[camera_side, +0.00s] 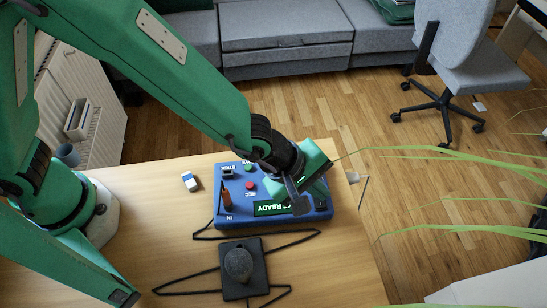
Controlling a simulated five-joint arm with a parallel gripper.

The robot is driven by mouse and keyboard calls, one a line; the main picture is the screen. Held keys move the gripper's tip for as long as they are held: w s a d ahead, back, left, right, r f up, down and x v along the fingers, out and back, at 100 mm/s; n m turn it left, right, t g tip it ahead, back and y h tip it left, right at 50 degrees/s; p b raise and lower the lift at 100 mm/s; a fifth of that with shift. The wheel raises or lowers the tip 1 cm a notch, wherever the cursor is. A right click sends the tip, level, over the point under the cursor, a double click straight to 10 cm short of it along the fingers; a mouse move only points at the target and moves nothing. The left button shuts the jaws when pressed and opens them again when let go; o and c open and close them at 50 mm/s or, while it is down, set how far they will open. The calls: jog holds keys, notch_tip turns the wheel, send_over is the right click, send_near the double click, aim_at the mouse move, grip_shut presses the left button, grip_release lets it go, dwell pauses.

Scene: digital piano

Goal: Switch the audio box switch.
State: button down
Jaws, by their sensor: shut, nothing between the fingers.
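The blue audio box (236,211) lies on the wooden table, near its far right side. Its face carries a green button, a red button (251,196) marked REC, a small black switch (228,171) at the upper left, a reddish-brown upright part (226,197) above the mark IN, and a green display (270,209) reading READY. My gripper (298,206) is over the right part of the box, pointing down, with its dark fingers shut and empty. It hides part of the display and some of the box's right side. I cannot tell whether its tips touch the box.
A black pedal-like block (258,285) with a rounded grey top lies in front of the box, with black cables around it. A small blue and white block (190,181) lies left of the box. Long green leaves (420,150) reach in from the right. The table's left middle (165,235) is clear.

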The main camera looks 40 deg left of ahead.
aim_at(317, 204)
jog(key=shift+f, duration=0.25)
jog(key=shift+r, duration=0.25)
dwell(0.3)
jog(key=shift+s+d+r, duration=0.1)
jog(key=shift+r, duration=0.65)
jog(key=r, duration=0.5)
jog(key=shift+s+d, duration=0.3)
jog(key=shift+s, duration=0.05)
jog(key=shift+a, duration=0.1)
dwell(0.6)
